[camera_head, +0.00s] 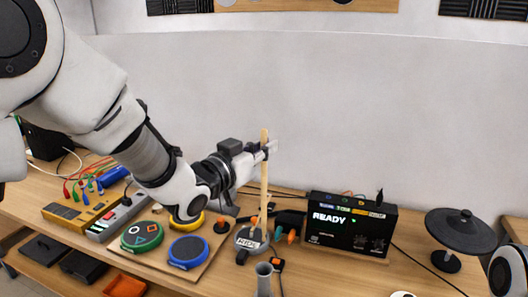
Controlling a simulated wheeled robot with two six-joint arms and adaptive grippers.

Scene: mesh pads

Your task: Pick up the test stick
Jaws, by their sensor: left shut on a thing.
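The test stick (264,185) is a pale wooden rod standing close to upright in the middle of the head view. My left gripper (266,150) comes in from the left and is shut on the stick near its upper end. The stick's lower end is in front of or at a round grey pad with white lettering (245,240); I cannot tell whether it touches. My right gripper is not in view; only a white and black part of my right arm shows at the lower right edge.
A grey tube (264,281) stands at the front. A black box reading READY (348,228) and a dark round pad on a stand (461,231) are to the right. Cables lie at left.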

